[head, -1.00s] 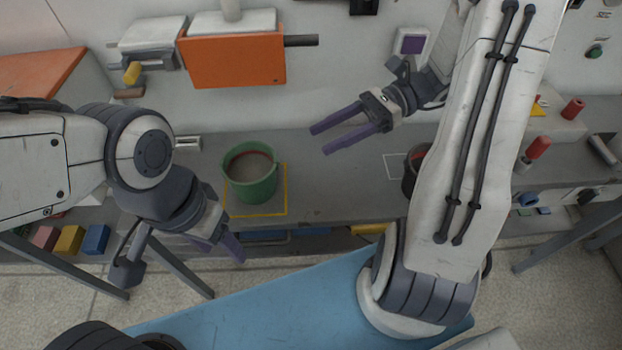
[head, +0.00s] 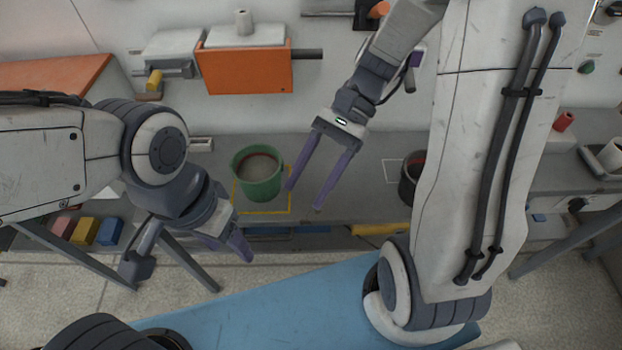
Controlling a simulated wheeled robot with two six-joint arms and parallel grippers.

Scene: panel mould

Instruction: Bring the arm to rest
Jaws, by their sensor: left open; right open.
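My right gripper (head: 304,197) has two long purple fingers spread apart, with nothing between them. It points down toward the bench, to the right of the green bucket (head: 258,185). Its left finger shows close to the bucket's right side in the picture; I cannot tell the height between them. My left gripper (head: 240,250) hangs low at the left, in front of the bench edge, with its purple fingers pointing down and right. It holds nothing that I can see, and its fingers partly overlap.
The green bucket stands inside a yellow outline on the grey bench (head: 340,160). A dark bucket (head: 411,180) is partly hidden behind my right arm. An orange box (head: 246,75) is at the back. Coloured blocks (head: 85,231) lie on a lower shelf at left.

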